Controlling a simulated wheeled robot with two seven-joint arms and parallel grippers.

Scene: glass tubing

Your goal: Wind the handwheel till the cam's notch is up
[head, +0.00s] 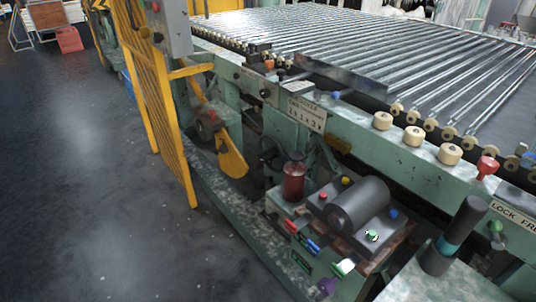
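I cannot clearly pick out a handwheel or a notched cam in the head view. A curved yellow plate (232,158) hangs on the near side of the green machine, below a small dark hub (209,121). I cannot tell whether either belongs to the cam. Neither of my grippers is in view.
The machine carries a wide bed of glass tubes (400,45) with cream rollers (414,136) along its edge. A black cylinder with a teal band (455,235) stands at the right. Yellow fencing (155,90) rises at the left; the dark floor (80,190) beside it is clear.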

